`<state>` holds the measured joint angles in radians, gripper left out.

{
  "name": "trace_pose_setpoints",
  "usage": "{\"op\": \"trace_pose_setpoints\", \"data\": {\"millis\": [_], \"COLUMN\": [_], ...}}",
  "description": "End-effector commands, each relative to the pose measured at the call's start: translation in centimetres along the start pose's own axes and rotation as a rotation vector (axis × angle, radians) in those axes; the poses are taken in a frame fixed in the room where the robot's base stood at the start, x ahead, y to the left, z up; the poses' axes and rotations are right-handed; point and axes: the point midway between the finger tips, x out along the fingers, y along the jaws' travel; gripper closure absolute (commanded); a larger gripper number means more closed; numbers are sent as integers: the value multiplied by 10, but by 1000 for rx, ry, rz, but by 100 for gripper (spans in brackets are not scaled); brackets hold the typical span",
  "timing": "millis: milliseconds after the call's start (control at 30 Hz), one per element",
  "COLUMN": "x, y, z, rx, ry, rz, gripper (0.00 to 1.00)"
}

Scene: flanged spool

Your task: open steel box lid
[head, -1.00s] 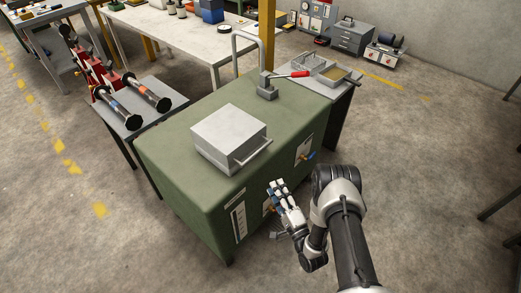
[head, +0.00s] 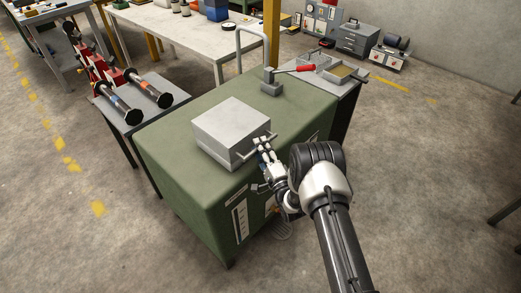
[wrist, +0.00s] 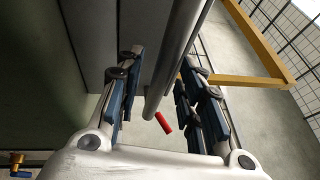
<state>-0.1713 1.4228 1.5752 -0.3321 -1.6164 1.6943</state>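The steel box (head: 228,128) sits on the green cabinet (head: 180,165) with its lid down. A bar handle (head: 244,157) runs along its front side, and it shows as a thick grey bar in the wrist view (wrist: 181,55). My gripper (head: 263,144) is at the handle, at its middle to right part. In the wrist view my gripper (wrist: 162,68) has its fingers spread, one on each side of the bar. The bar lies nearer the right finger, and I cannot tell whether they touch. The fingers hide part of the handle in the head view.
A lever with a red grip (head: 306,68) stands at the cabinet's back right, beside a grey tray (head: 322,75). A small table with black-flanged spools (head: 148,90) stands left. A yellow post (head: 271,30) rises behind. Floor at right is clear.

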Motion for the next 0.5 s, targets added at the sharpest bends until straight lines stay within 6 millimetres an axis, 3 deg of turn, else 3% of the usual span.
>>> {"op": "trace_pose_setpoints", "data": {"millis": [367,500], "x": [6,6], "y": [0,0], "z": [0,0], "rx": [0,0], "ry": [0,0], "rz": [0,0], "gripper": [65,75]}}
